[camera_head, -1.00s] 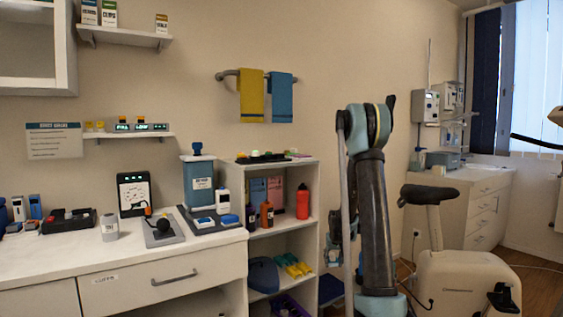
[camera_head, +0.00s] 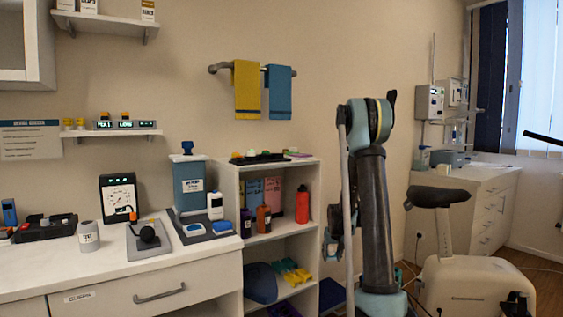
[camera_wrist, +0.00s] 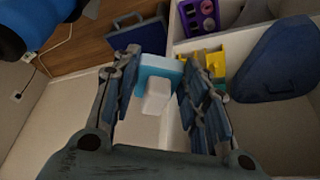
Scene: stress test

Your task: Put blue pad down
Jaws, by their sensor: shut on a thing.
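My gripper (camera_wrist: 158,84) fills the lower half of the wrist view, with its two jointed fingers on either side of a light-blue pad (camera_wrist: 160,64). The pad has a white block-like part below it in the picture. The gripper is shut on the pad, though the contact is partly hidden by the fingers. In the head view my gripper hangs low beside the shelf unit, mostly hidden behind my arm, and the held pad cannot be made out there.
An open shelf unit (camera_head: 231,220) stands left of my arm; bottles occupy its middle shelf, a dark blue wedge (camera_wrist: 282,66) and yellow pieces (camera_wrist: 205,62) a lower one. The counter (camera_head: 60,273) holds several devices. An exercise bike (camera_head: 462,285) stands at right. A blue case (camera_wrist: 142,30) lies on the floor.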

